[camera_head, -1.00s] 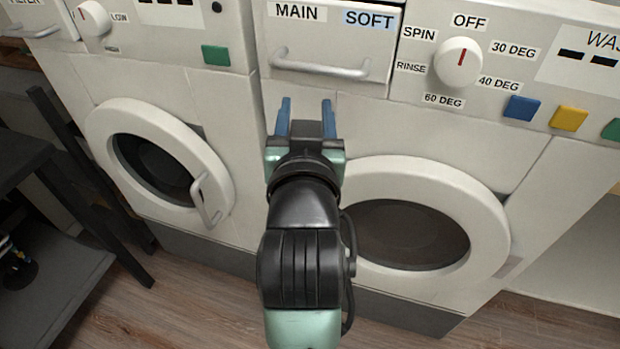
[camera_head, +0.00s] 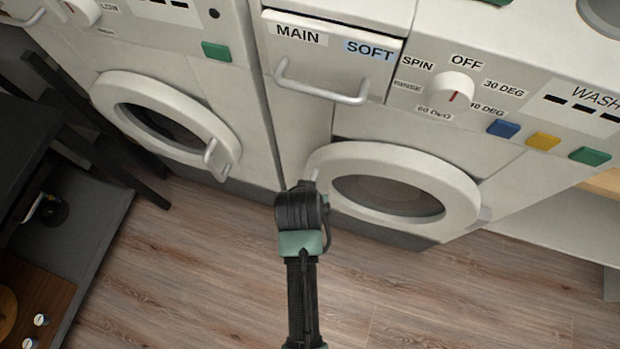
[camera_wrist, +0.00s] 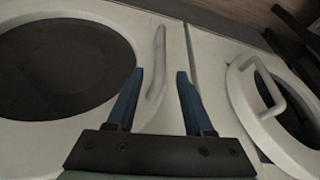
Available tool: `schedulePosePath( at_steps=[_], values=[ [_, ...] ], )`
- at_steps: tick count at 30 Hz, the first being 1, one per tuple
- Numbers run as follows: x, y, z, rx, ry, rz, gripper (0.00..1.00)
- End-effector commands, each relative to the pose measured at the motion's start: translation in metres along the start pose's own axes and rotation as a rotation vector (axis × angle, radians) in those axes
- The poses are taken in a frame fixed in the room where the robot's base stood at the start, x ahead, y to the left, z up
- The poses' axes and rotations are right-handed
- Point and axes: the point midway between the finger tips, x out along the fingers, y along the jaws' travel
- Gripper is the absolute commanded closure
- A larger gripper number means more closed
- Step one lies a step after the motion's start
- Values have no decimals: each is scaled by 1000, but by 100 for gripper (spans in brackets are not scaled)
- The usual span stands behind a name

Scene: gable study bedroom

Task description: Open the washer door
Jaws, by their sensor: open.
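The washer door (camera_head: 462,193) is a white ring with dark glass on the right-hand machine and looks closed. It fills the left of the wrist view (camera_wrist: 160,118). Its pale bar handle (camera_wrist: 158,62) stands at the door's rim, on the side facing the other machine. In the head view only a small part of the handle shows above my arm. My gripper (camera_wrist: 159,77) is open, its blue fingers on either side of the handle in the wrist view. I cannot tell whether they touch it. In the head view my arm hides the fingers.
A second machine's round door (camera_head: 105,92) with its own handle (camera_head: 215,160) is at the left. Above are the detergent drawer (camera_head: 390,75) and the washer dial (camera_head: 452,90). A dark shelf unit (camera_head: 110,205) stands at the left. Wooden floor (camera_head: 190,270) in front is clear.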

Motion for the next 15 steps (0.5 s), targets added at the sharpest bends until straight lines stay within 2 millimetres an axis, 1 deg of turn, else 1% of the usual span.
schedulePosePath(
  at_steps=[1, 6, 12, 15],
  values=[
    [12, 0, 1, 1, -2, 1, 48],
    [45, 0, 0, 1, 1, 0, 48],
    [79, 0, -1, 1, 1, 0, 48],
    [92, 0, -1, 1, 2, 0, 48]
  ],
)
